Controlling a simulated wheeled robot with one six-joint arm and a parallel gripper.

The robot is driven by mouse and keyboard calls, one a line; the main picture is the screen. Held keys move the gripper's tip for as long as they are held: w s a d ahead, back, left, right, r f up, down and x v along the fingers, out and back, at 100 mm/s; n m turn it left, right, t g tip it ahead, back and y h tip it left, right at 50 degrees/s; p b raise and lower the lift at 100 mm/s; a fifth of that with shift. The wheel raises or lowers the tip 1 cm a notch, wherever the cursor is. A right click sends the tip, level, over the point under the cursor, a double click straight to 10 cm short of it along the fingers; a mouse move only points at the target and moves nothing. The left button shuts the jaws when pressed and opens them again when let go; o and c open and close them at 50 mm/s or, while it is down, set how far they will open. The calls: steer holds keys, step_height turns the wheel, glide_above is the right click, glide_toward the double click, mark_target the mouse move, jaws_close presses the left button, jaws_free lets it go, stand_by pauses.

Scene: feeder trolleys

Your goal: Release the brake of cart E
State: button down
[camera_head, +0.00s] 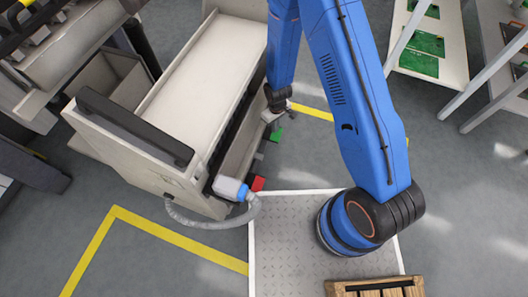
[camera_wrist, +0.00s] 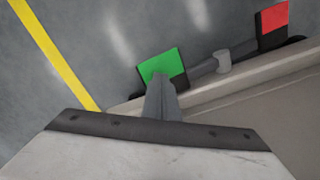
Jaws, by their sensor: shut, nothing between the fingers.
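A pale cart (camera_head: 205,75) stands at left centre in the head view; I can read no letter on it. Low on its right side are a green pedal (camera_head: 276,135) and a red pedal (camera_head: 258,184). In the wrist view the green pedal (camera_wrist: 160,63) lies just beyond my gripper (camera_wrist: 160,82), and the red pedal (camera_wrist: 274,18) is at the upper right. A grey bar joins the pedals. My gripper (camera_head: 271,118) is shut and empty, its tips overlapping the green pedal's lower edge in the wrist view. I cannot tell whether they touch.
A white connector (camera_head: 231,188) with a grey hose (camera_head: 210,222) is at the cart's front corner. A metal plate (camera_head: 290,235) and a wooden crate (camera_head: 375,288) lie below. Shelves (camera_head: 430,50) stand at upper right. Yellow lines (camera_head: 180,240) mark the grey floor.

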steer(key=shift+f, duration=0.15)
stand_by(0.3)
steer(key=shift+f, duration=2.45)
steer(key=shift+r, duration=5)
